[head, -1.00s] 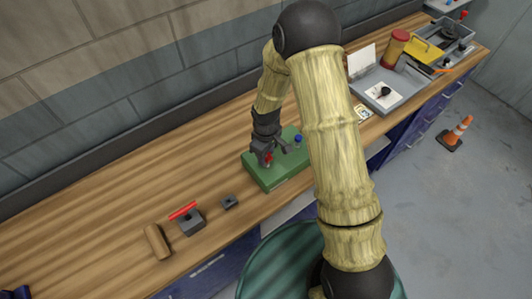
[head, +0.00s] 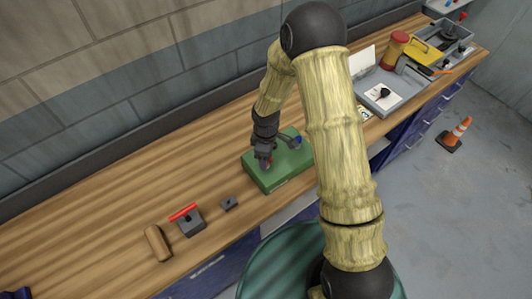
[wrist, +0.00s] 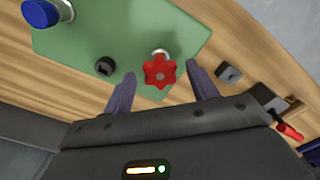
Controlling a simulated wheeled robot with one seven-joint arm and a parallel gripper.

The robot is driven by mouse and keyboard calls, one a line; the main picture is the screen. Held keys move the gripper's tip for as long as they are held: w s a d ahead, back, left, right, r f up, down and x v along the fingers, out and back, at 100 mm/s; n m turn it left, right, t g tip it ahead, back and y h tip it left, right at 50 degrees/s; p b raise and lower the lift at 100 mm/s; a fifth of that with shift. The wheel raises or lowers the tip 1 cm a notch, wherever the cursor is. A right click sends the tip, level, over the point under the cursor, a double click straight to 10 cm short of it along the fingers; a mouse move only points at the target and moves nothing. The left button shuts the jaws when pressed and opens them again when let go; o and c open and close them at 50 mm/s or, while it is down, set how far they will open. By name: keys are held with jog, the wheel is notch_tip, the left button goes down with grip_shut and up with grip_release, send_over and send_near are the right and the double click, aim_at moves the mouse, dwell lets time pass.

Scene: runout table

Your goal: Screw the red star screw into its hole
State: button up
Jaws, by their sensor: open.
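The red star screw (wrist: 160,71) stands on the green block (wrist: 150,25) near its edge, with a bit of its silvery shank showing beside the head in the wrist view. How deep it sits cannot be told. My gripper (wrist: 161,90) is open, with one dark finger on each side of the star head and visible gaps between. In the head view my gripper (head: 265,160) is low over the left part of the green block (head: 267,181) and mostly hides the screw.
A blue knob (wrist: 41,13) and a black socket-like part (wrist: 104,67) are on the block.

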jog(key=shift+n, duration=1.1)
jog(key=n+p, duration=0.2)
jog(key=n, duration=0.3)
jog(key=shift+r, duration=0.2)
jog(key=shift+n+p, duration=0.55)
jog(key=shift+n, duration=0.25)
jog(key=shift+f+n, duration=0.2)
jog(key=shift+n, duration=0.2)
